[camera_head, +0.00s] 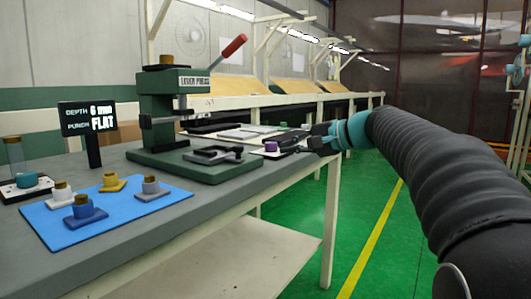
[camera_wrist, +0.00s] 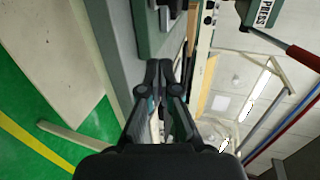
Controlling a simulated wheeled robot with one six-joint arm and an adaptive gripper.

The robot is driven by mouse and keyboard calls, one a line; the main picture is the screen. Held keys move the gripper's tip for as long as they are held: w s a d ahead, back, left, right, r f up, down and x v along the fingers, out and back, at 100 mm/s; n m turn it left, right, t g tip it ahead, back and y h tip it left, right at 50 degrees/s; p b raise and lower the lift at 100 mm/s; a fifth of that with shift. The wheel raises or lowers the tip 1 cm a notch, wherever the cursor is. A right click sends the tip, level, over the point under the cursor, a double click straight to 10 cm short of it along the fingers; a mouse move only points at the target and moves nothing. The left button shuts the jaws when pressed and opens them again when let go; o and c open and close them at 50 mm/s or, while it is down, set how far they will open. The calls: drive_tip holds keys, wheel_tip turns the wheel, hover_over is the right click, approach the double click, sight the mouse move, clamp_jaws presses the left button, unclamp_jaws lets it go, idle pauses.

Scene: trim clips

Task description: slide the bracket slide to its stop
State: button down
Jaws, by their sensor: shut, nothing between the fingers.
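A dark grey bracket-shaped piece (camera_head: 213,154), which looks like the bracket slide, lies on the green base (camera_head: 180,166) of the lever press, right of the press column. Whether it touches a stop cannot be told. My gripper (camera_head: 288,145) is at the right, over the table's far right edge, apart from the bracket. Its fingers are shut and empty. In the wrist view my gripper (camera_wrist: 158,66) points along the table edge with its fingertips together. The bracket is not clearly seen there.
The lever press (camera_head: 178,100) has a red-tipped lever. A small purple block (camera_head: 271,147) is beside my fingertips. A blue mat (camera_head: 120,222) with several punch-like pieces lies in front. Green floor is open at right.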

sight(247, 159)
drive_tip(key=x, duration=0.8)
drive_tip(key=r+p+x, duration=0.1)
drive_tip(key=x, duration=0.4)
drive_tip(key=shift+w+a+f, duration=0.1)
drive_tip(key=shift+w+a, duration=0.05)
drive_tip(key=shift+a, duration=0.1)
drive_tip(key=shift+a, duration=0.1)
